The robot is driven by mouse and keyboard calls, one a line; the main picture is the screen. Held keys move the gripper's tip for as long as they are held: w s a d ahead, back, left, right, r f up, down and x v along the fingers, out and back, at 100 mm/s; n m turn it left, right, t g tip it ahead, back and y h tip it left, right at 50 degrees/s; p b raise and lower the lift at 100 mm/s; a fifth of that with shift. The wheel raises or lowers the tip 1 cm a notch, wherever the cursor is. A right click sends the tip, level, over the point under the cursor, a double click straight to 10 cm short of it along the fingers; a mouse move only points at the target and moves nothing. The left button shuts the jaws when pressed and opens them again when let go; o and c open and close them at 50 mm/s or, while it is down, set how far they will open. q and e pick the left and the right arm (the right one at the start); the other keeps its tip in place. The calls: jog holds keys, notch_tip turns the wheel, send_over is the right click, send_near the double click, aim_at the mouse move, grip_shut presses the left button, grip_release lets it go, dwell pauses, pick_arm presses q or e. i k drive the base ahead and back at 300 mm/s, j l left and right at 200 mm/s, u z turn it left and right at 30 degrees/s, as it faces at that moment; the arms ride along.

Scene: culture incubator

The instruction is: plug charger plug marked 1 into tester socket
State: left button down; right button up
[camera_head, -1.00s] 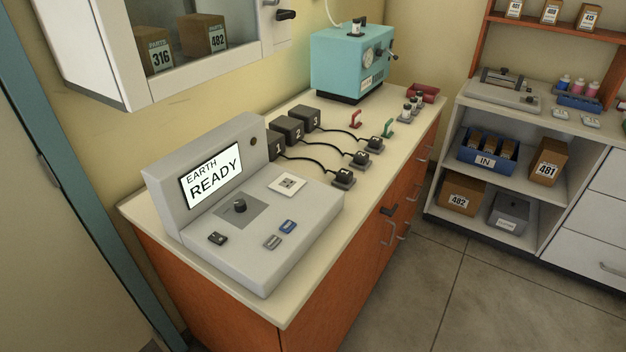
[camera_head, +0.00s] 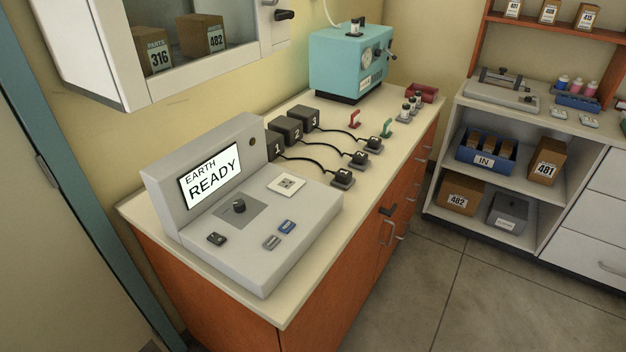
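The grey tester (camera_head: 215,250) stands at the near end of the counter, its screen (camera_head: 211,176) reading "EARTH READY". Its white socket (camera_head: 286,185) is on the sloped top and looks empty. Black charger 1 (camera_head: 276,149) sits behind the tester, with chargers 2 (camera_head: 289,130) and 3 (camera_head: 306,118) beyond it. A black cable runs from charger 1 to its dark plug (camera_head: 343,176), which rests on a small grey stand on the counter to the right of the socket. The other two plugs (camera_head: 359,159) (camera_head: 374,143) sit farther back. Neither gripper is in view.
The tester also has a knob (camera_head: 238,206) and several buttons. A teal machine (camera_head: 343,62), red and green hooks, and a red tray (camera_head: 423,93) occupy the back of the counter. A white wall cabinet (camera_head: 110,60) hangs above. Floor (camera_head: 425,290) at right is clear.

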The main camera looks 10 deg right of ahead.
aim_at(342, 175)
jog(key=k, duration=0.65)
jog(key=u, duration=2)
jog(key=k+l, duration=0.1)
jog(key=l, duration=0.35)
jog(key=k+l, duration=0.1)
jog(key=l, duration=0.85)
jog(key=k+l, duration=0.15)
jog(key=l, duration=0.35)
jog(key=k+l, duration=0.1)
jog(key=l, duration=0.35)
jog(key=k+l, duration=0.1)
jog(key=l, duration=0.35)
jog(key=k+l, duration=0.1)
jog(key=l, duration=0.4)
jog(key=i+u, duration=0.05)
